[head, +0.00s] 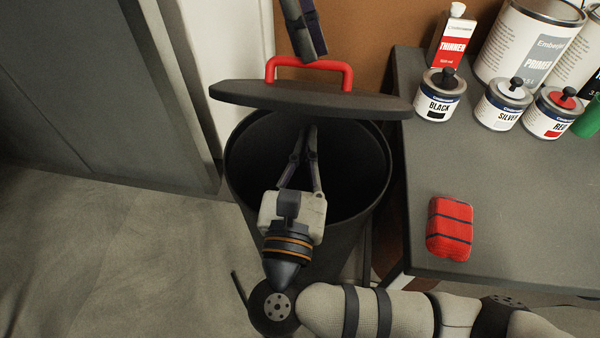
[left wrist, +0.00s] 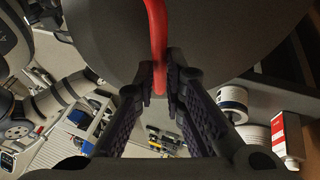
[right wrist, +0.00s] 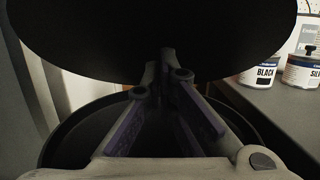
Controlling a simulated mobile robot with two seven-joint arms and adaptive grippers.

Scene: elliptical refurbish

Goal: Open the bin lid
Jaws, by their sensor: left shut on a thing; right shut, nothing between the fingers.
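The dark round bin lid (head: 240,95) is held above the dark bin (head: 345,235), roughly level and toward its back edge, and much of the opening shows. My left gripper (head: 315,58) is shut on the red lid handle (head: 282,64); the left wrist view shows the fingers on both sides of the handle (left wrist: 157,30). My right gripper (head: 311,130) is shut and empty, over the bin opening and below the lid. In the right wrist view the lid's underside (right wrist: 150,35) hangs over the fingers; I cannot tell whether they touch it.
A grey cabinet (head: 90,90) stands at the left. Floor is clear at the lower left.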

